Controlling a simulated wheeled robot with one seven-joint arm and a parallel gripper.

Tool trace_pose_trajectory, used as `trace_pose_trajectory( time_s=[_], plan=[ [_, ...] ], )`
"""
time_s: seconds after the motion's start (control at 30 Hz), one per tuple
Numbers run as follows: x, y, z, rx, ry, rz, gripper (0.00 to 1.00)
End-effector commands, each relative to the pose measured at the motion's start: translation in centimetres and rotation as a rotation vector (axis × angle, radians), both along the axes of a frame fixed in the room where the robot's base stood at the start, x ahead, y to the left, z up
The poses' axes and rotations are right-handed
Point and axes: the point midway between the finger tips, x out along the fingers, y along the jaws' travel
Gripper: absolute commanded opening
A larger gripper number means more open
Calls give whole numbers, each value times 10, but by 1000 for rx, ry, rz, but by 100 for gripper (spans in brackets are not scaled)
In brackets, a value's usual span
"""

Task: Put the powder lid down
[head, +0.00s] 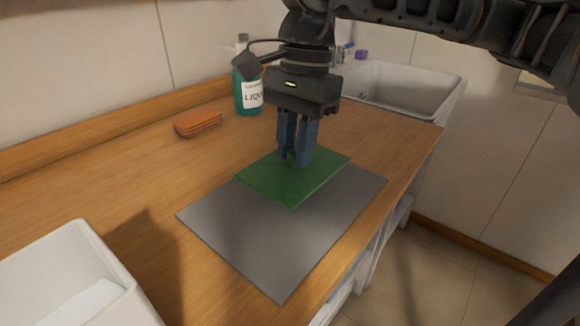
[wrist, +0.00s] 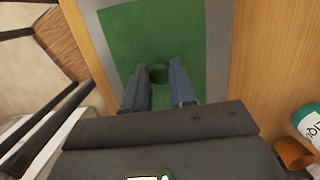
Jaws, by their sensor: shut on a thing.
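The powder lid (head: 316,178) is a flat green square panel with a small green knob (wrist: 158,72) in its middle. My gripper (head: 297,160) points down at the lid, with its two blue-grey fingers on either side of the knob and shut on it. The lid is level over the back part of a grey mat (head: 275,245) on the wooden counter. I cannot tell if it touches the mat or hangs just above it. In the wrist view the lid (wrist: 125,35) lies beneath the fingers, with grey mat (wrist: 220,25) beside it.
Orange sponges or cloths (head: 198,122) and a green liquid bottle (head: 248,97) stand behind the mat. A white container (head: 125,280) is at the front left. A white sink (head: 440,105) is at the back right. The counter's right edge runs close to the mat. Bare wood lies to the left.

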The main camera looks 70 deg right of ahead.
Motion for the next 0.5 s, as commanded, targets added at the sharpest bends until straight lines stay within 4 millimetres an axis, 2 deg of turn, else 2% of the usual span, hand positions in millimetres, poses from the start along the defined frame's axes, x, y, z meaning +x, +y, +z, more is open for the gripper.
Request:
trace_pose_trajectory(
  time_s=[0.17, 0.4, 0.5],
  plan=[
    [6, 6, -8, 1, 1, 0, 0],
    [5, 7, -40, 3, 0, -1, 0],
    [5, 6, -45, 1, 1, -1, 0]
  ],
)
